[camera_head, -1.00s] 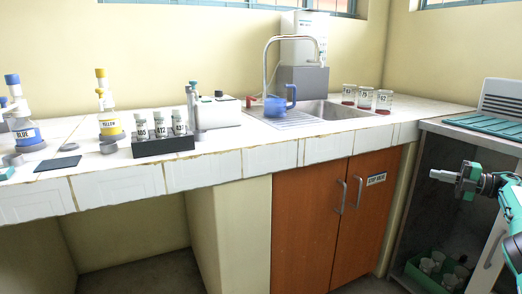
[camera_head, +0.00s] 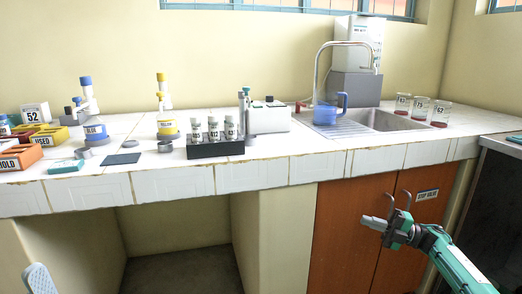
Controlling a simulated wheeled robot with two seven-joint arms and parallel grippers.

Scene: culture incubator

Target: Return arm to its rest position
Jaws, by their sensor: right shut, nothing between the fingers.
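My right arm comes in from the lower right with green and dark links. Its right gripper (camera_head: 374,222) points left and is shut and empty. It is in front of the orange cupboard doors (camera_head: 340,235), below the counter edge, and nothing is between its fingers.
The white tiled counter (camera_head: 280,170) carries a tube rack (camera_head: 216,150), blue (camera_head: 95,131) and yellow (camera_head: 167,127) labelled bottles, a blue jug (camera_head: 328,112) by the sink (camera_head: 385,120), and several red-bottomed beakers (camera_head: 420,107). Orange and yellow bins stand at the left. A dark cabinet (camera_head: 495,190) is at the right.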

